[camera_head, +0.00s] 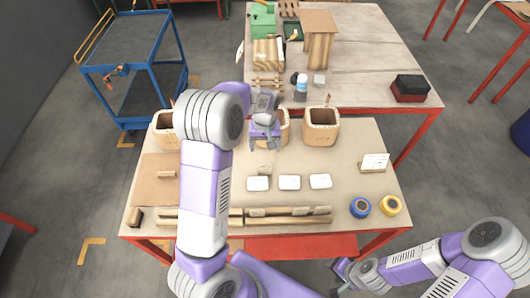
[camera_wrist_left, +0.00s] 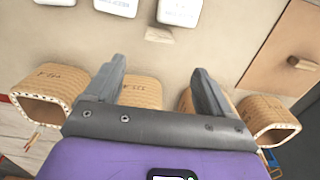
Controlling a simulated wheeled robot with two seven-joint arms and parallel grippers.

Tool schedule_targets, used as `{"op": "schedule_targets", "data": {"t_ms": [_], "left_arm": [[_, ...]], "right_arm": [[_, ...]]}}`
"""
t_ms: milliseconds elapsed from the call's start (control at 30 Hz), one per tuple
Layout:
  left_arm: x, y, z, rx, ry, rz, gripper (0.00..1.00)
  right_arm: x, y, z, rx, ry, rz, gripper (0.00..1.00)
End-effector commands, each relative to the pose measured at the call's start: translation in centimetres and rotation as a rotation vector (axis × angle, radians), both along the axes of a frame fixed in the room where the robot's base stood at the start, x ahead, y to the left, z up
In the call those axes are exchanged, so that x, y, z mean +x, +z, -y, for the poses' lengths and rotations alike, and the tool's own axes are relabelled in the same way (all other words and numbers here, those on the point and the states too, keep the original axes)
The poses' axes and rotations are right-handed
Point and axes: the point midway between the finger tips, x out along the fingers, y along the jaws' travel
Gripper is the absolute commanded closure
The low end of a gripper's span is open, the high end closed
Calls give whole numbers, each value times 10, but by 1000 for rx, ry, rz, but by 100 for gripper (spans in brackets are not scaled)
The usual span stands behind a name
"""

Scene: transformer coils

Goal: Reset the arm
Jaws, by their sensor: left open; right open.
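My left gripper (camera_head: 264,146) is open and empty above the table, just in front of the middle wooden coil (camera_head: 284,128). The coil behind the fingers is partly hidden by the gripper. My right gripper (camera_head: 342,272) is low at the bottom right, off the table's front edge, and looks empty. My left arm reaches across the table and hides part of it.
Another coil (camera_head: 321,128) stands right, and one (camera_head: 166,130) left. White boxes (camera_head: 290,182) lie mid-table. Blue tape (camera_head: 360,207) and yellow tape (camera_head: 391,205) lie at the front right. Wooden bars (camera_head: 290,216) lie along the front. A blue cart (camera_head: 135,62) stands behind left.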

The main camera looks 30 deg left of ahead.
Motion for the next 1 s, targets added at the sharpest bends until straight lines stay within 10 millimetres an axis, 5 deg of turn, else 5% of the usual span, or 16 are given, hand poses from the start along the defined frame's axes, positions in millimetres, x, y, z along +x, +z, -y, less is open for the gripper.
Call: {"op": "schedule_targets", "data": {"t_ms": [200, 733, 1000], "left_arm": [[0, 14, 0, 0, 0, -1, 17], [0, 15, 0, -1, 0, -1, 17], [0, 58, 0, 0, 0, 0, 17]], "right_arm": [[0, 1, 0, 0, 0, 0, 31], [0, 2, 0, 0, 0, 0, 31], [0, 46, 0, 0, 0, 0, 31]]}}
